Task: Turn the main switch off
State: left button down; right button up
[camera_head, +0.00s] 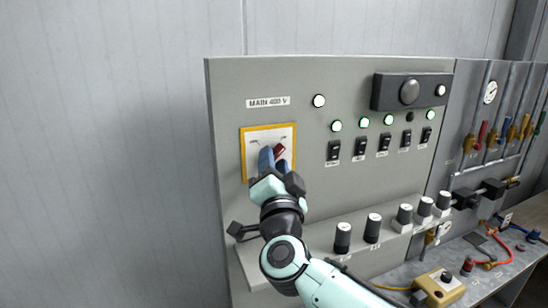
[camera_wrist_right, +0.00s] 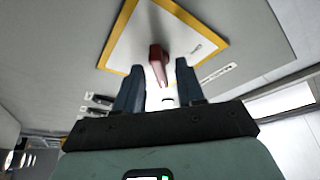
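The main switch is a red handle (camera_head: 280,152) on a white plate with a yellow border (camera_head: 244,160), under the label "MAIN 400 V" (camera_head: 268,102). My right gripper (camera_head: 273,160) is in front of it, with its blue fingers at the plate and hiding part of the handle. In the right wrist view, the red handle (camera_wrist_right: 157,62) shows between the tips of the two spread fingers (camera_wrist_right: 158,80), with a gap visible on either side. Whether a finger touches it I cannot tell. My left gripper is not in view.
Right of the switch is a row of lamps, several lit green (camera_head: 364,122), above black rocker switches (camera_head: 360,147). Black knobs (camera_head: 373,228) line the ledge below. A yellow box (camera_head: 441,287) and hoses lie on the bench at right. The wall at left is bare.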

jog(key=shift+w, duration=0.2)
jog(key=shift+s, duration=0.1)
jog(key=shift+c, duration=0.3)
grip_shut()
